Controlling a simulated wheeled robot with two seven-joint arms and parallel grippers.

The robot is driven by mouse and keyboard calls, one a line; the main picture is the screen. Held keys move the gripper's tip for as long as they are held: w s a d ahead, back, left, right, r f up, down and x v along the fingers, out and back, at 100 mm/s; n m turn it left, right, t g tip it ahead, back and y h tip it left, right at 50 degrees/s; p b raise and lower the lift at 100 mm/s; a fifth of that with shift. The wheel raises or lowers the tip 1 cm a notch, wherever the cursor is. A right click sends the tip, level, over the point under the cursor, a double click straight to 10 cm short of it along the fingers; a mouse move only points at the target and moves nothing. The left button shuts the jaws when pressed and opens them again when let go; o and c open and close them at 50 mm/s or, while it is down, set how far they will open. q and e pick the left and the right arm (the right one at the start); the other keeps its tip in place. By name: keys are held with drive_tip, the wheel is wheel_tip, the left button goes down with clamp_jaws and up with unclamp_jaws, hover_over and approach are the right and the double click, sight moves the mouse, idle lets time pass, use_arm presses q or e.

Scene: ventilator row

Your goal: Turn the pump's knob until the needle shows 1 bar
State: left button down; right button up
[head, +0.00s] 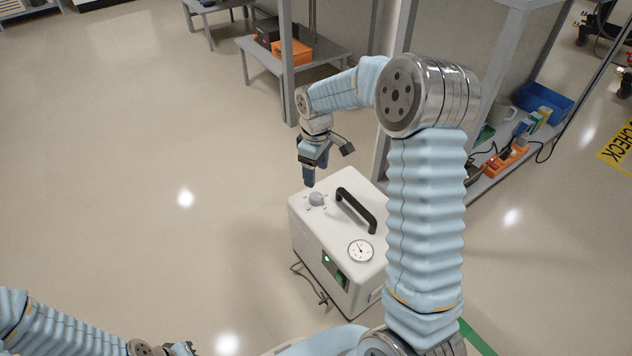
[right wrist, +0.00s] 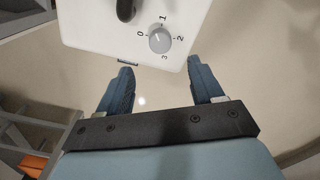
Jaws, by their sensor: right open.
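The pump (head: 305,233) is a white box standing on the floor in the head view. Its grey round knob (head: 316,199) is on the top, near the back left corner; in the right wrist view the knob (right wrist: 160,40) has 0, 1, 2 and 3 printed around it. The round white gauge (head: 361,250) is on the top near the front; its needle points up and left, but its numbers are too small to read. My right gripper (head: 309,180) is open and empty, just above and behind the knob, apart from it. My left gripper (head: 182,349) shows only partly at the bottom edge.
A black carry handle (head: 356,210) rises from the pump's top, close to the knob. A cable lies on the floor at the pump's left. A grey shelf with a blue bin (head: 545,103) stands to the right. The floor to the left is clear.

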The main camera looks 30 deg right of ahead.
wheel_tip(320, 180, up, 4)
drive_tip(key=shift+r, duration=0.25)
idle(0.4)
drive_tip(key=s+a+f+m+y+p, duration=0.3)
drive_tip(key=s+a+f+p, duration=0.35)
drive_tip(key=a+f, duration=0.85)
drive_tip(key=s+a+f+m, duration=0.2)
drive_tip(key=s+a, duration=0.1)
drive_tip(key=s, duration=0.4)
drive_tip(key=s+a+f+m+y, duration=0.1)
drive_tip(key=s+a+f+m, duration=0.1)
drive_tip(key=s, duration=0.6)
drive_tip(key=shift+s+a+f+m+t+p, duration=0.2)
drive_tip(key=shift+a+f+m+t+p, duration=0.25)
drive_tip(key=shift+f+m, duration=0.25)
drive_tip(key=shift+w, duration=0.1)
